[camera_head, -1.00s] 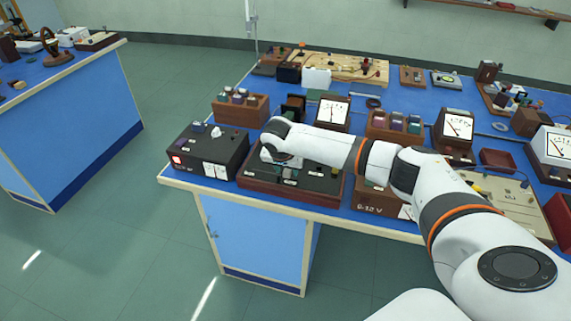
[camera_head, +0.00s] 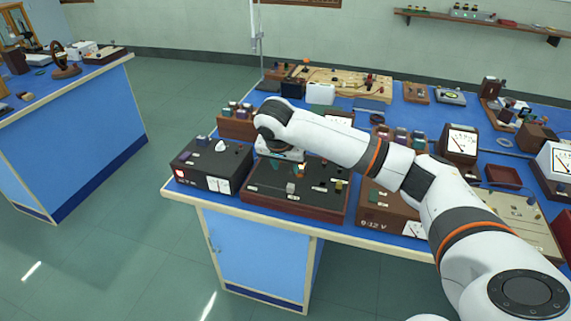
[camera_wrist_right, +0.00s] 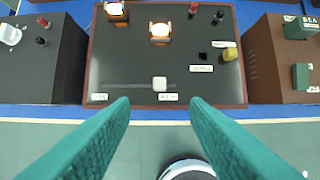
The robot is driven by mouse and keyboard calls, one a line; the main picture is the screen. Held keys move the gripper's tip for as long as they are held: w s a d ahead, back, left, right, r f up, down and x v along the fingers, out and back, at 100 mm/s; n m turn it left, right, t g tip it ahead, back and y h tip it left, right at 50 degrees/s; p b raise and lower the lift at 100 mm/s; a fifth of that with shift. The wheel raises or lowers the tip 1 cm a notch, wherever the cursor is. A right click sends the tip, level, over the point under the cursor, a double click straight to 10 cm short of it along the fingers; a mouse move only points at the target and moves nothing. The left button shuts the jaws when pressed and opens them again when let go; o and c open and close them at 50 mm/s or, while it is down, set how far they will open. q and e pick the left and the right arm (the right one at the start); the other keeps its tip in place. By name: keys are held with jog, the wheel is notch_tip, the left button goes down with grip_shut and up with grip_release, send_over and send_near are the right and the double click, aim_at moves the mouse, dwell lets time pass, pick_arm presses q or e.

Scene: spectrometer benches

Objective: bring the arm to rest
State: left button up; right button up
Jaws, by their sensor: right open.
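My right arm reaches in from the right in the head view. Its gripper (camera_head: 289,166) hangs over the back part of a black-topped panel in a dark red wooden frame (camera_head: 318,207). In the right wrist view the two green fingers (camera_wrist_right: 158,103) stand wide apart with nothing between them. Beyond the fingertips on the panel is a pale square knob (camera_wrist_right: 160,83) on a slot; it also shows in the head view (camera_head: 290,187). The knob is clear of the fingers. Two glowing lamps (camera_wrist_right: 160,32) sit farther up the panel. My left gripper is not in view.
A black box with a white knob (camera_head: 212,165) stands left of the panel, and a brown 0-12 V box (camera_head: 390,212) right of it. Meters and a wooden board (camera_head: 345,72) fill the bench behind. Open floor (camera_head: 120,240) lies left, before another bench (camera_head: 70,150).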

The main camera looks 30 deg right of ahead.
jog(key=s+a+f+n+y, duration=0.2)
jog(key=s+a+f+n, duration=0.3)
jog(key=s+a+f, duration=0.3)
jog(key=s+a+f+n+y, duration=0.2)
jog(key=s+a+f+n, duration=0.2)
jog(key=s+a+f, duration=0.45)
jog(key=s+d+r+n, duration=0.1)
jog(key=s+d+n, duration=0.2)
jog(key=s, duration=1.2)
notch_tip(320, 180, down, 24)
jog(key=s, duration=0.1)
jog(key=s+d+f+g, duration=0.1)
jog(key=s+d+f, duration=0.2)
jog(key=s+f, duration=1.4)
jog(key=shift+s+d+f+g+h, duration=0.15)
jog(key=shift+f+g+h, duration=0.15)
jog(key=shift+f+g, duration=0.15)
